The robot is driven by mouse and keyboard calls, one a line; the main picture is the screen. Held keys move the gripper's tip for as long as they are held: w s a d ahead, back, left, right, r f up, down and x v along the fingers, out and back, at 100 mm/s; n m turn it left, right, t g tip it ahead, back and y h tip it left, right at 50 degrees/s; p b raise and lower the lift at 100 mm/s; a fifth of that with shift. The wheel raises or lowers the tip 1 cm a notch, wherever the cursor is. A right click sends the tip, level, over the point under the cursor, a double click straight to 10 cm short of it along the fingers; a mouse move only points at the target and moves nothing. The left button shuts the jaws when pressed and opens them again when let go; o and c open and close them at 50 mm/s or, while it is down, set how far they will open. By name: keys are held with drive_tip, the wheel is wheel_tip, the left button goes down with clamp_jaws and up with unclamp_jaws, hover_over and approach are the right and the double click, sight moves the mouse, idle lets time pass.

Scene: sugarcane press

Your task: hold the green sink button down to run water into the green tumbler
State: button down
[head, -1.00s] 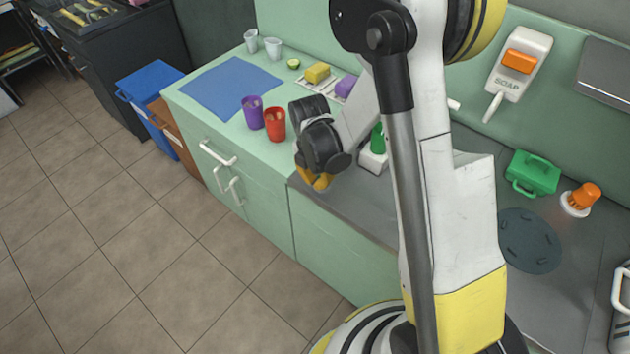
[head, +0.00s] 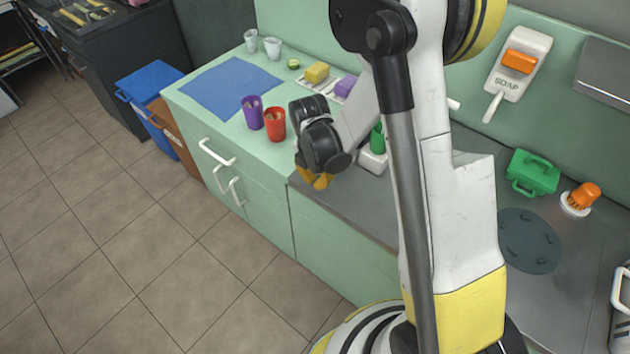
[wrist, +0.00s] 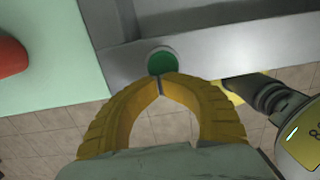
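The round green sink button (wrist: 162,61) shows in the wrist view on the grey front edge of the sink counter. My gripper (wrist: 160,84) is shut, its yellow fingertips meeting just below the button's lower edge in the picture. Whether they touch the button or it is pressed in, I cannot tell. In the head view my gripper (head: 316,181) is at the counter's front edge, and the button is hidden. A green upright thing (head: 377,138) by a white base is partly behind my arm; I cannot tell if it is the green tumbler. No running water is visible.
A red tumbler (head: 275,123) and a purple tumbler (head: 252,112) stand on the light green counter left of my gripper. The floor in front is clear.

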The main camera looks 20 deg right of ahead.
idle(0.8)
wheel_tip(320, 180, up, 12)
drive_tip(key=shift+s+a, duration=0.15)
drive_tip(key=shift+a, duration=0.15)
idle(1.5)
